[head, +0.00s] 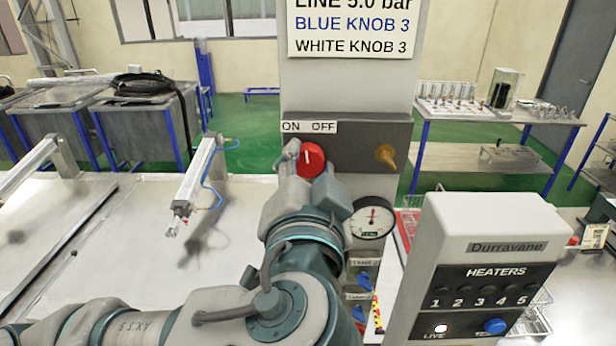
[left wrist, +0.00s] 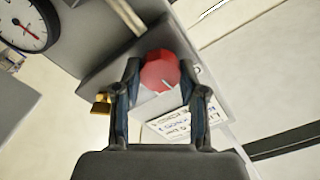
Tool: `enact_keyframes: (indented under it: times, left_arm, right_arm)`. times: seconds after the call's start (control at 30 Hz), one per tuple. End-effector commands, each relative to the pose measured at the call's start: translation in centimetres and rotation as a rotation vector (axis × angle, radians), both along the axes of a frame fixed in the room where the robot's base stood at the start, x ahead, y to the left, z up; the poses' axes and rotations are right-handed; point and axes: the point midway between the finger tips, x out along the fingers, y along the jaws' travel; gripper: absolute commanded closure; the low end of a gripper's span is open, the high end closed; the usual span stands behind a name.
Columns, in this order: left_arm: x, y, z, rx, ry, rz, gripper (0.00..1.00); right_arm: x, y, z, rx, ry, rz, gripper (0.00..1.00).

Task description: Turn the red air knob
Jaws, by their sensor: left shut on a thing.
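The red air knob (head: 313,157) sits on a dark grey box on the column, below an ON OFF label (head: 309,127). A short white mark shows on the knob's face, near upright in the head view. My left gripper (head: 311,168) is at the knob, with its fingers on either side of it and partly covering it. In the left wrist view, the red knob (left wrist: 161,70) sits between the fingertips of my left gripper (left wrist: 160,78), which is shut on it. My right gripper is not in view.
A brass-coloured fitting (head: 386,155) sticks out right of the knob. A pressure gauge (head: 371,220) and blue knobs (head: 364,281) are below. The heaters box (head: 480,262) stands close at the front right. A metal cylinder (head: 196,175) with blue tubing is at left.

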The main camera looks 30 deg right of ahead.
Motion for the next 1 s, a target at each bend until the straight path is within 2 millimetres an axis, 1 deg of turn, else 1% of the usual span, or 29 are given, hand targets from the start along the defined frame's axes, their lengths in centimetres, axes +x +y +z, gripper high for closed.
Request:
enact_keyframes:
  times: [0.03, 0.2, 0.6, 0.8, 1.0]
  left_arm:
    - [0.24, -0.01, -0.38, 0.04, -0.015, 0.005, 0.93]
    - [0.22, -0.02, -0.32, 0.179, -0.101, 0.004, 0.93]
    - [0.25, 0.05, -0.17, 0.495, -0.294, 0.007, 0.93]
    - [0.25, 0.01, -0.18, 0.625, -0.373, 0.005, 0.93]
    - [0.24, 0.02, -0.13, 0.715, -0.429, 0.007, 0.93]
  right_arm:
    - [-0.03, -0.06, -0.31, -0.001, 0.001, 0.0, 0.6]
    - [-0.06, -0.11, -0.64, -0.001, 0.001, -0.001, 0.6]
    - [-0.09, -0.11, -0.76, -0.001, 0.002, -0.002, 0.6]
    - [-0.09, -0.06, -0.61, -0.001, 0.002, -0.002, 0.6]
    - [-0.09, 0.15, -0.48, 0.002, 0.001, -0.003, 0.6]
